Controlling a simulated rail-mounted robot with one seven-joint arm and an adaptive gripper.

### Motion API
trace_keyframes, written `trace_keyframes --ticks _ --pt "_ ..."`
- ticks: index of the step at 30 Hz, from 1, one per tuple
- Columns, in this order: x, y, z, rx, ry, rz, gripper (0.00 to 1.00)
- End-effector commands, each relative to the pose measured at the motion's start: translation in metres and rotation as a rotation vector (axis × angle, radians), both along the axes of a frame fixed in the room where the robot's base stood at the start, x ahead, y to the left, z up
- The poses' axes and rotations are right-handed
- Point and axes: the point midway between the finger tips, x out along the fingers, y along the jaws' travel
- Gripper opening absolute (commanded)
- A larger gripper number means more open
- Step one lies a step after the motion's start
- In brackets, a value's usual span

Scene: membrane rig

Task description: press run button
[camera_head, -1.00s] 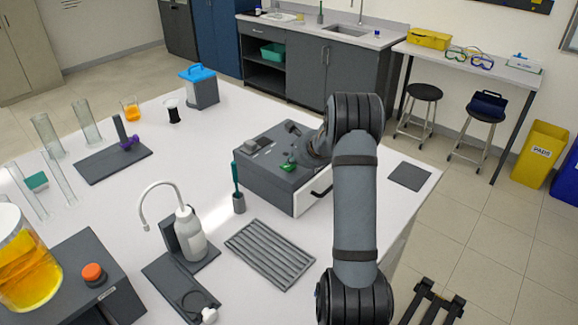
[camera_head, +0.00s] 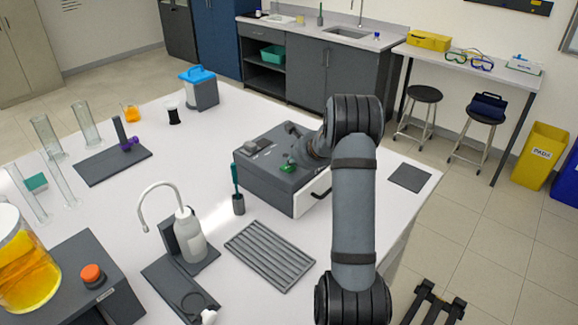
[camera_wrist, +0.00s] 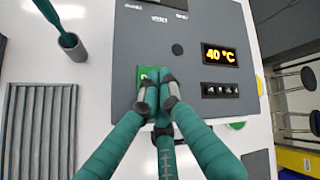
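The grey machine (camera_head: 275,185) stands on the white table, and the wrist view shows its grey top panel (camera_wrist: 135,40) from above. A green button or label (camera_wrist: 143,73) lies on that panel; green also shows in the head view (camera_head: 289,167). My gripper (camera_wrist: 158,92) has teal fingers with grey tips drawn together, with nothing seen between them. The fingertips overlap the green part and hide much of it. I cannot tell whether they touch it. In the head view my arm's end is over the right part of the machine's top.
An orange "40 °C" display (camera_wrist: 219,55) and a row of small dark switches (camera_wrist: 220,90) sit to the right on the panel. A teal-handled tool stands in a grey holder (camera_head: 238,205).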

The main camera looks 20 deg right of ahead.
Motion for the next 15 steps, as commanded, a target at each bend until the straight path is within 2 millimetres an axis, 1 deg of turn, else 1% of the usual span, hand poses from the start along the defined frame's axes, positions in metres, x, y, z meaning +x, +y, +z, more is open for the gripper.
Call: trace_keyframes --ticks 6,15 --pt "0.000 0.000 0.025 0.000 0.000 0.000 0.00" --pt "0.000 0.000 0.056 0.001 -0.001 0.000 0.00"
